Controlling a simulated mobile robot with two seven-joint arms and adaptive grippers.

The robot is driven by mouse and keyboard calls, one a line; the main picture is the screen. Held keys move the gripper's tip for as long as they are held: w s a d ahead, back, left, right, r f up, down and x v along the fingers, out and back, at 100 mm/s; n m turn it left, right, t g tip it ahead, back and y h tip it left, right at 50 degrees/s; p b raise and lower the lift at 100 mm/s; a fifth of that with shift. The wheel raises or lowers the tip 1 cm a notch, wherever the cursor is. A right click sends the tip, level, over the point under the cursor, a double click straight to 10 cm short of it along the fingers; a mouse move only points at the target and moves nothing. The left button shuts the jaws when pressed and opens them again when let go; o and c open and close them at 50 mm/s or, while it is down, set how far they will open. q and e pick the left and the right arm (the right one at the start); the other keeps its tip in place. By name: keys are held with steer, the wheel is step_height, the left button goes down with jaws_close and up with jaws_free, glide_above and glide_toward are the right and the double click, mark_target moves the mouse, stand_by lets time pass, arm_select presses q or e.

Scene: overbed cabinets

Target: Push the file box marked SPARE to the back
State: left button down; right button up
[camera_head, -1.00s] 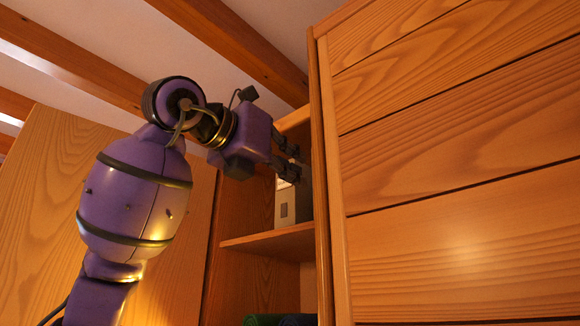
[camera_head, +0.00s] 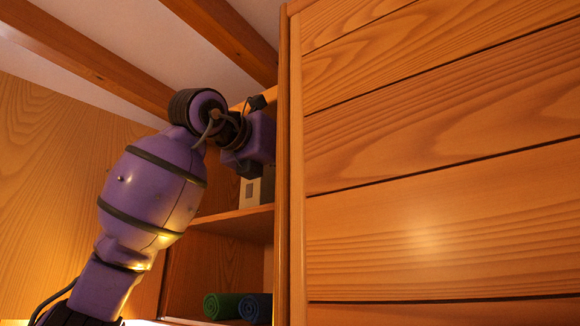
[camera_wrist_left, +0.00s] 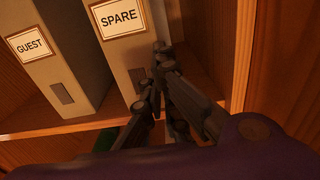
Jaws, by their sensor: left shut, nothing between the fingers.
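In the left wrist view the SPARE file box (camera_wrist_left: 128,48) stands upright on the shelf, pale grey with a framed white label. My left gripper (camera_wrist_left: 156,78) is shut and empty, its fingertips at the front of this box below the label. I cannot tell whether they touch it. In the head view my left wrist reaches into the open cabinet, and the fingers are hidden behind the wooden panel. A grey file box (camera_head: 252,193) shows on the shelf below the wrist; its label is not readable. My right gripper is not in view.
The GUEST file box (camera_wrist_left: 58,68) stands left of SPARE with a narrow gap. A wooden side wall (camera_wrist_left: 218,45) rises on the right. The large wooden panel (camera_head: 430,180) fills the head view's right. Green (camera_head: 222,306) and blue (camera_head: 255,307) rolls lie below the shelf (camera_head: 235,216).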

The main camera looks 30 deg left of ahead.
arm_select(q)
steer(key=w, duration=0.8)
steer(key=w+d, duration=0.1)
steer(key=w, duration=0.3)
steer(key=shift+s, duration=0.15)
steer(key=shift+a, duration=0.15)
